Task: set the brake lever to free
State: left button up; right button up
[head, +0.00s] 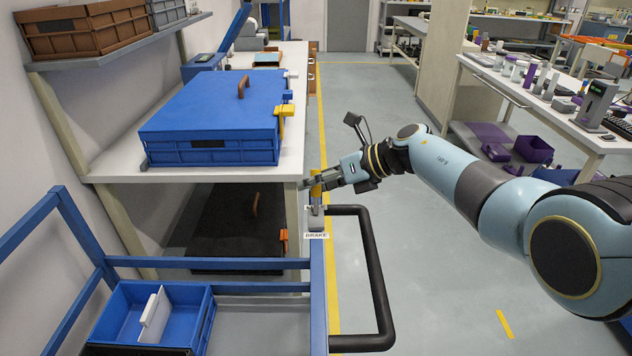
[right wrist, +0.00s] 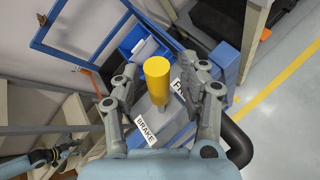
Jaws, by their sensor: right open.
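The brake lever has a yellow cylindrical knob (right wrist: 157,80) on a grey stem. It stands up from a grey brake box (head: 316,222) on the cart's blue rail. In the right wrist view a BRAKE label (right wrist: 145,130) lies beside its base, and another label, starting with F (right wrist: 179,88), is partly hidden by a finger. My right gripper (head: 318,184) is open, with its fingers on both sides of the knob; it also shows in the right wrist view (right wrist: 163,92). I cannot tell whether they touch it. What looks like part of my left arm shows small at lower left in the right wrist view.
The black handlebar (head: 375,270) loops out to the right of the brake box. A white bench (head: 292,155) with a blue case (head: 210,115) stands just behind. A blue tray (head: 110,320) sits in the cart. The aisle floor to the right is clear.

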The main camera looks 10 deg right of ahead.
jog(key=shift+d, duration=0.1)
jog(key=v, duration=1.1)
jog(key=shift+s+d+r, duration=0.2)
jog(key=shift+d+r, duration=0.05)
